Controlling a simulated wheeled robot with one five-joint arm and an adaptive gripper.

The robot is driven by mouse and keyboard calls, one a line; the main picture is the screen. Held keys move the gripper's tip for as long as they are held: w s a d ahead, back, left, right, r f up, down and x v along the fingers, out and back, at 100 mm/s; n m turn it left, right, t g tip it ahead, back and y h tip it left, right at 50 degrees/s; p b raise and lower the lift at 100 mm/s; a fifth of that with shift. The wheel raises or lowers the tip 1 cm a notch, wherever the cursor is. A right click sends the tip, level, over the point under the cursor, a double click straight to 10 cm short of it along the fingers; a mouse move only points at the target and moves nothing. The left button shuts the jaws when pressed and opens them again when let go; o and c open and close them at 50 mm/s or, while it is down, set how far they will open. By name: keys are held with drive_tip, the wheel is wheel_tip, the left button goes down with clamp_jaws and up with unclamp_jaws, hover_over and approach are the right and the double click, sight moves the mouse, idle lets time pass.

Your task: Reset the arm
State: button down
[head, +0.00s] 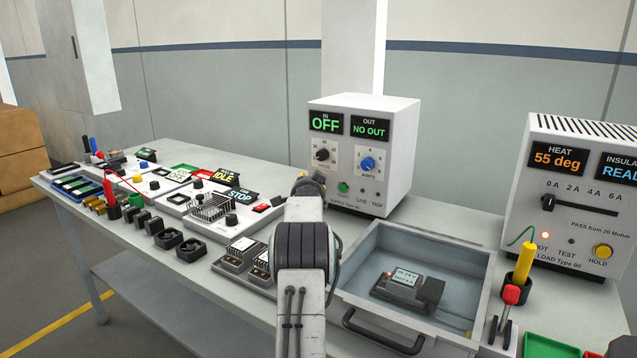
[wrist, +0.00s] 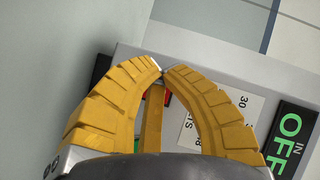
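My gripper (wrist: 162,73) has yellow ribbed fingers that curve in until their tips meet in the wrist view. I see nothing held between the tips. A third yellow strip shows between the two fingers, partly hidden. In the head view my arm rises from the bottom middle, and only a little of the gripper (head: 318,179) shows at its far end. It is in front of the lower left of the white supply box (head: 391,115), which reads OFF and NO OUT. The box face (wrist: 200,65) also lies behind the fingers in the wrist view; contact cannot be told.
An open grey drawer-like tray (head: 465,256) holding a dark device (head: 407,288) is right of my arm. A load box (head: 570,180) stands far right, near a yellow-handled tool (head: 524,263). Panels and several small parts crowd the bench (head: 180,147) at left. Space above the bench is mostly clear.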

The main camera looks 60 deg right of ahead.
idle(0.4)
drive_tip(key=w+a+r+n+t+y+p, duration=0.1)
drive_tip(key=w+a+r+n+y+p, duration=0.2)
drive_tip(key=a, duration=0.4)
drive_tip(key=w+a+r+n+p, duration=0.1)
drive_tip(key=w+a+r, duration=0.25)
drive_tip(key=a, duration=0.35)
drive_tip(key=w+a+r+n+y+p, duration=0.1)
drive_tip(key=a+r+n+y+p, duration=0.15)
drive_tip(key=a, duration=0.85)
drive_tip(key=a+r+n+y+p, duration=0.15)
drive_tip(key=a+n, duration=0.25)
drive_tip(key=a, duration=0.6)
drive_tip(key=s+a+n+g+y+p, duration=0.1)
drive_tip(key=s+a+n+y+p, duration=0.15)
drive_tip(key=s+a, duration=0.5)
drive_tip(key=s+a+n+g+y+p, duration=0.1)
drive_tip(key=s+a+n+p, duration=0.25)
drive_tip(key=a, duration=0.65)
drive_tip(key=s+a+n+g+y+p, duration=0.1)
drive_tip(key=s+a+n+y+p, duration=0.1)
drive_tip(key=s+a+n, duration=0.35)
drive_tip(key=s+a+f+n+g+y+p, duration=0.1)
drive_tip(key=s+a+n+g+p, duration=0.1)
drive_tip(key=s+a, duration=0.5)
drive_tip(key=s, duration=0.3)
